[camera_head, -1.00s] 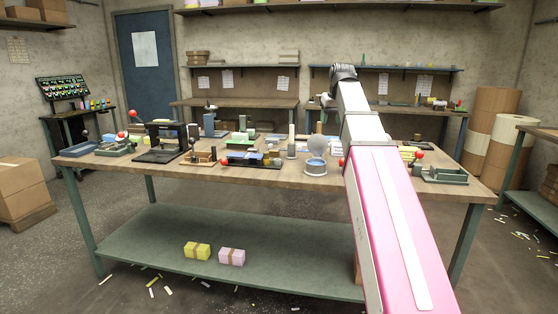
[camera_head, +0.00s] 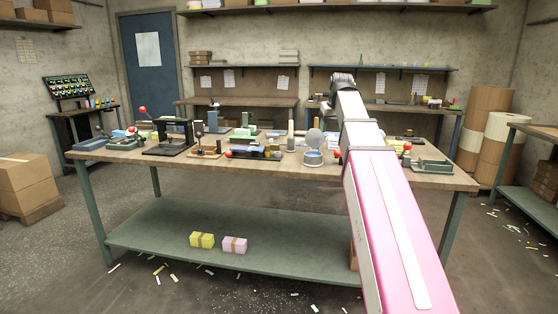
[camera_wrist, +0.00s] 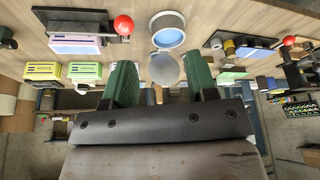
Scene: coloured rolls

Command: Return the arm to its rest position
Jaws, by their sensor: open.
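My arm (camera_head: 385,205), with a pink and white link, reaches up and forward over the right part of the workbench (camera_head: 270,172) in the head view. My gripper's fingers are not clearly visible there. In the wrist view, my gripper (camera_wrist: 158,75) shows two green fingers spread well apart. It is open, with nothing held between the fingers. Behind the gap are a grey round disc (camera_wrist: 163,69) and a white round dish with a blue inside (camera_wrist: 168,32), both apart from the fingers.
The bench carries a black stand (camera_head: 168,137), small fixtures and a green tray (camera_head: 432,166). Yellow (camera_head: 202,240) and pink (camera_head: 235,245) wrapped blocks lie on the lower shelf. Large rolls (camera_head: 490,115) stand at the right. Boxes (camera_head: 25,185) stand at the left. Scraps litter the floor.

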